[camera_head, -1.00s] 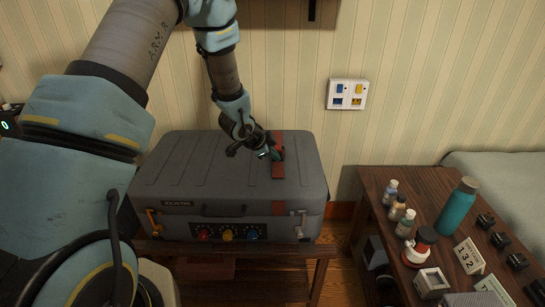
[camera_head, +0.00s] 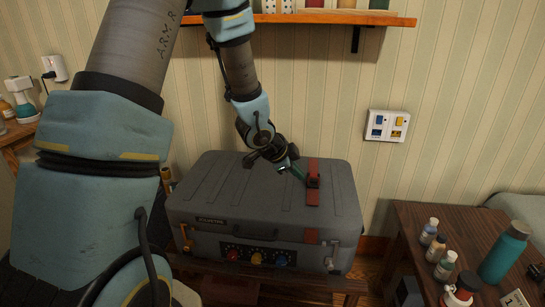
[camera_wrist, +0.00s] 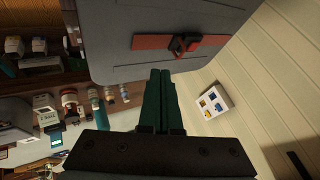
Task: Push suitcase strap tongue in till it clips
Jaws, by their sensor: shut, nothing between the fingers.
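The grey suitcase (camera_head: 258,207) lies closed on a low wooden stand. A red strap (camera_head: 312,198) crosses its lid near the right end, with a dark buckle (camera_head: 313,181) on it. In the wrist view the strap (camera_wrist: 151,42) shows on both sides of the buckle (camera_wrist: 184,45). I cannot make out the tongue separately or tell whether it is clipped. My gripper (camera_head: 300,174) is shut and empty, its green fingertips just left of the buckle. In the wrist view the gripper (camera_wrist: 160,74) points at the strap, with the tips appearing slightly short of the buckle.
Latches and coloured knobs (camera_head: 256,258) are on the suitcase front. The patterned wall, with a switch plate (camera_head: 387,126), stands behind it. A shelf (camera_head: 335,17) hangs above. A side table (camera_head: 415,215) with bottles and a teal flask (camera_head: 503,252) stands to the right.

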